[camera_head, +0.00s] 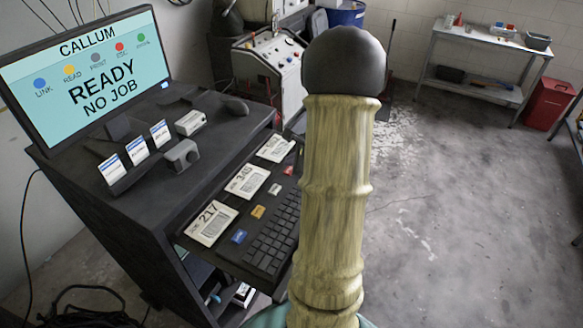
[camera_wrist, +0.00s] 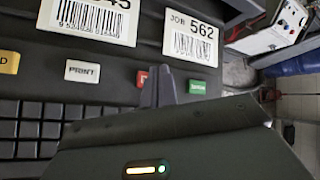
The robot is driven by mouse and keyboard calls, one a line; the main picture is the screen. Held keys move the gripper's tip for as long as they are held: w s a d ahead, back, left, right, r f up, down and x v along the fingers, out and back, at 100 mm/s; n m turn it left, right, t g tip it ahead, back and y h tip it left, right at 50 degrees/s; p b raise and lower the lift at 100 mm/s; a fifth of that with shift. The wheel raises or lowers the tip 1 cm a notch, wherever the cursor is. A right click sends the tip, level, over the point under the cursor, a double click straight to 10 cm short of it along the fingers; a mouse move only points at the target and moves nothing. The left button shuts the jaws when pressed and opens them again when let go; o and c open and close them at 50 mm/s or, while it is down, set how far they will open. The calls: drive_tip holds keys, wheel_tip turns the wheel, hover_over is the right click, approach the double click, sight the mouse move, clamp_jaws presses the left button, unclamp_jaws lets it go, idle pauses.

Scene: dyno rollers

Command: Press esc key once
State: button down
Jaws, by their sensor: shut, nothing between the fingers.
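The red key (camera_wrist: 141,78), whose label is mostly covered, sits on the console between the white PRINT key (camera_wrist: 82,72) and a green key (camera_wrist: 197,87) in the wrist view. In the head view it is the small red key (camera_head: 288,170). My gripper (camera_wrist: 157,78) is shut and empty. Its fingertips overlap the right part of the red key in the wrist view. I cannot tell whether they touch it. My gripper is hidden behind my arm in the head view.
A yellow key (camera_head: 258,211) and a blue key (camera_head: 239,236) lie in the same row, beside the black keyboard (camera_head: 274,236). Barcode cards (camera_head: 246,181) lie behind the keys. The monitor (camera_head: 84,72) reads "READY NO JOB". A metal table (camera_head: 478,42) stands at the back right.

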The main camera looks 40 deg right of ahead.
drive_tip(key=shift+s+f+b, duration=0.15)
drive_tip(key=shift+f+b, duration=0.65)
drive_tip(key=shift+b, duration=0.5)
idle(1.4)
drive_tip(key=shift+r, duration=0.15)
drive_tip(key=shift+r+p, duration=0.45)
drive_tip(key=shift+r, duration=0.25)
wheel_tip(320, 180, up, 5)
drive_tip(key=p, duration=0.3)
idle(0.4)
drive_tip(key=shift+d, duration=0.1)
idle(0.5)
